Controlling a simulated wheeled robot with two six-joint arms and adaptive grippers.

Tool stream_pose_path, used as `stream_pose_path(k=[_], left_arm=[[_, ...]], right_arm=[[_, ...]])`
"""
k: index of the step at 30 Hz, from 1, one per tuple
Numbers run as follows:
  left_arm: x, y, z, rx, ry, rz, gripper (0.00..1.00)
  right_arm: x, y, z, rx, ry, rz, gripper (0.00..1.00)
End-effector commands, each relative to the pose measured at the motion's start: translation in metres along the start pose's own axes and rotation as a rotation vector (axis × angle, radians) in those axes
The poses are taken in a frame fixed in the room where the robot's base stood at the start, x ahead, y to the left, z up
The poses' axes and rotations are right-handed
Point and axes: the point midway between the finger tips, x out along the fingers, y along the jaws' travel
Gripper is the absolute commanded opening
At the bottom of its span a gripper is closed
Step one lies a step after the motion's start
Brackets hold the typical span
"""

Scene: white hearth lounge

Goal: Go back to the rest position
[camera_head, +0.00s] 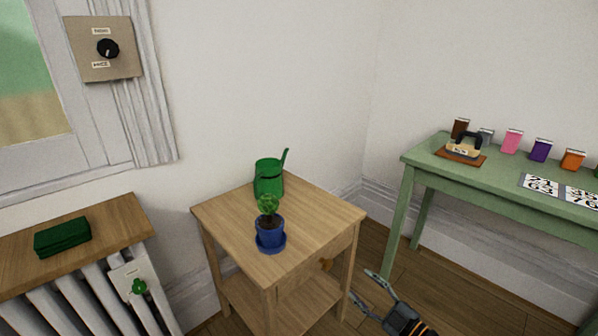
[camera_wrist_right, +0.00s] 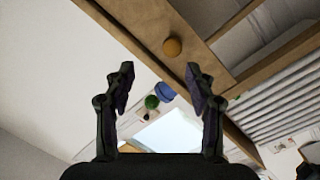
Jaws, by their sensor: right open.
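My right gripper (camera_head: 366,290) is low at the bottom of the head view, just right of the small wooden side table (camera_head: 310,212). It is open and empty. In the right wrist view its two fingers (camera_wrist_right: 160,90) stand apart, with the table's round wooden knob (camera_wrist_right: 172,47) beyond them and not touched. The knob also shows in the head view (camera_head: 327,264), on the side of the table facing the gripper. My left gripper is in neither view.
A green watering can (camera_head: 268,180) and a plant in a blue pot (camera_head: 270,234) stand on the side table. A green table (camera_head: 428,165) with small coloured packets is at right. At left, a radiator (camera_head: 90,304) has a wooden shelf holding a green box (camera_head: 62,238).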

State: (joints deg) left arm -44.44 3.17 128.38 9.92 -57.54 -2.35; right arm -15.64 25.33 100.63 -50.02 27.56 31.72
Motion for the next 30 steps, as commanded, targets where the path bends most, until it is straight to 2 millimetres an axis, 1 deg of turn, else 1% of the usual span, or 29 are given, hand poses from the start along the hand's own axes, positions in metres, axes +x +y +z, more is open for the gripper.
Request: stream_pose_path(k=[2, 3, 5, 6, 7, 8, 9, 10, 12, 14, 15, 17, 18, 21, 22, 23, 30], left_arm=[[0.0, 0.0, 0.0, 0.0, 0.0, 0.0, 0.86], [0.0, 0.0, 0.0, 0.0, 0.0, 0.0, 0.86], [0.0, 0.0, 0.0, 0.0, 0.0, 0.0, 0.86], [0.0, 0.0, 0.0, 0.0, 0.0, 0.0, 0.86], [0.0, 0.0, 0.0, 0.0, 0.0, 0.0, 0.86], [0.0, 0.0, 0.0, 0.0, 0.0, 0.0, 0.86], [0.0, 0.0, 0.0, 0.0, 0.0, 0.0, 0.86], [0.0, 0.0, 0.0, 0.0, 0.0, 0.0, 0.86], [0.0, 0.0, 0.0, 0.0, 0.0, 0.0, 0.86], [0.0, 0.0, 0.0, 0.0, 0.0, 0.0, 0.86], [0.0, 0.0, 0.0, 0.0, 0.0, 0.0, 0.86], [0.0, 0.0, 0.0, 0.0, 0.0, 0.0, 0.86], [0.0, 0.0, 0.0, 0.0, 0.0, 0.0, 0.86], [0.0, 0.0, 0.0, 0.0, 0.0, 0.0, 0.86], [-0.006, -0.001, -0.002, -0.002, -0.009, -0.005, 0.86], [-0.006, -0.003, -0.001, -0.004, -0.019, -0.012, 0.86], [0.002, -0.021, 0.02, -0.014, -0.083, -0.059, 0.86]], right_arm=[[-0.012, 0.003, 0.011, 0.109, -0.12, 0.139, 0.55], [-0.023, 0.001, 0.022, 0.184, -0.215, 0.212, 0.55], [-0.047, -0.01, 0.043, 0.31, -0.384, 0.294, 0.55], [-0.064, -0.024, 0.055, 0.392, -0.497, 0.32, 0.55], [-0.076, -0.036, 0.062, 0.45, -0.575, 0.327, 0.55], [-0.088, -0.049, 0.068, 0.504, -0.648, 0.325, 0.55], [-0.103, -0.068, 0.072, 0.572, -0.738, 0.312, 0.55], [-0.114, -0.082, 0.074, 0.619, -0.797, 0.296, 0.55], [-0.134, -0.112, 0.073, 0.713, -0.91, 0.248, 0.55], [-0.149, -0.136, 0.068, 0.782, -0.989, 0.199, 0.55], [-0.158, -0.151, 0.063, 0.826, -1.034, 0.164, 0.55], [-0.17, -0.172, 0.054, 0.886, -1.093, 0.107, 0.55], [-0.177, -0.185, 0.047, 0.925, -1.129, 0.066, 0.55], [-0.195, -0.216, 0.025, 1.014, -1.202, -0.043, 0.55], [-0.196, -0.211, 0.021, 1.013, -1.214, -0.046, 0.55], [-0.197, -0.209, 0.023, 1.009, -1.223, -0.041, 0.55], [-0.218, -0.215, 0.042, 0.991, -1.306, -0.025, 0.55]])
